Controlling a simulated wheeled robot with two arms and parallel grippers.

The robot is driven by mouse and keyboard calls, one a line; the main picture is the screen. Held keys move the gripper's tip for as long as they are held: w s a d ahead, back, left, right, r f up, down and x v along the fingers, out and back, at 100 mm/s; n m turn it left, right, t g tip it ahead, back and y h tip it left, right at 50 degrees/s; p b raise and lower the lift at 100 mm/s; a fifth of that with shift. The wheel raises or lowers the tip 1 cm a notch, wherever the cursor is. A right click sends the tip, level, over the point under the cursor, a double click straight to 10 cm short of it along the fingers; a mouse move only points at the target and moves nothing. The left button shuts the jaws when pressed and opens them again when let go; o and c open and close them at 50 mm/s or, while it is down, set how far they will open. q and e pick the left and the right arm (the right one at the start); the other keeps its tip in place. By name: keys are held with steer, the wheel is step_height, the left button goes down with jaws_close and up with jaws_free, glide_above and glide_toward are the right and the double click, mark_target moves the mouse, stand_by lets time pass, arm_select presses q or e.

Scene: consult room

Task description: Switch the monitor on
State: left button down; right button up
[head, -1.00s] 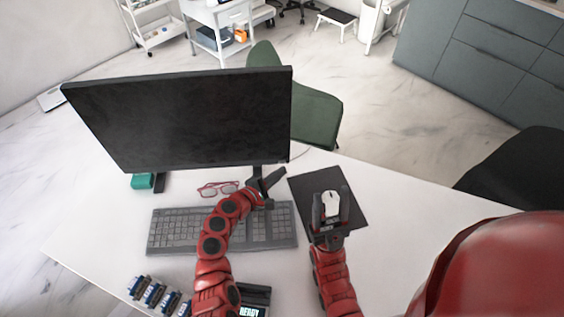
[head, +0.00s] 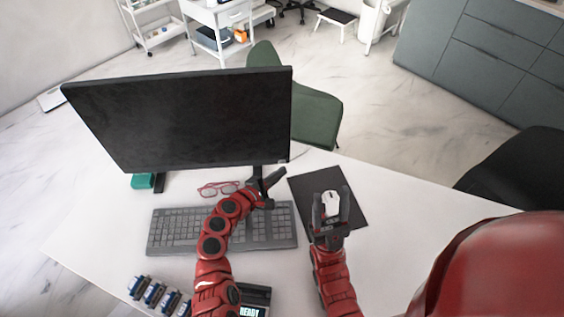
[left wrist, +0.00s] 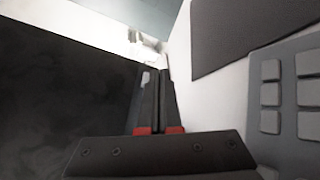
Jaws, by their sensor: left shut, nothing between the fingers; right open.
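The monitor (head: 185,120) stands on the desk with a dark, blank screen. In the left wrist view its dark face (left wrist: 60,100) fills the left side, and a small pale button-like piece (left wrist: 146,79) shows at its edge, beside the fingers. My left gripper (head: 277,178) is just below the monitor's lower right corner. Its fingers (left wrist: 160,82) are shut and empty, close to that edge; I cannot tell whether they touch it.
A keyboard (head: 175,230) lies under my left arm, with red glasses (head: 218,188) behind it. The black mouse pad (head: 308,183) lies to the right. Blue-and-white items (head: 150,294) and a device reading READY (head: 256,297) are at the front. The desk's right side (head: 410,210) is clear.

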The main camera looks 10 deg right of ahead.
arm_select(q)
steer(key=shift+w, duration=0.15)
steer(key=shift+w, duration=0.3)
stand_by(0.3)
steer(key=shift+w+d+b, duration=0.1)
steer(key=shift+w+b, duration=0.25)
stand_by(0.5)
steer(key=shift+s, duration=0.8)
steer(key=shift+s+p, duration=0.1)
steer(key=shift+p, duration=0.2)
steer(key=shift+s+a, duration=0.25)
steer(key=shift+s, duration=0.35)
steer(key=shift+s+a+p, duration=0.2)
steer(key=shift+s+p, duration=0.25)
steer(key=shift+s, duration=1.35)
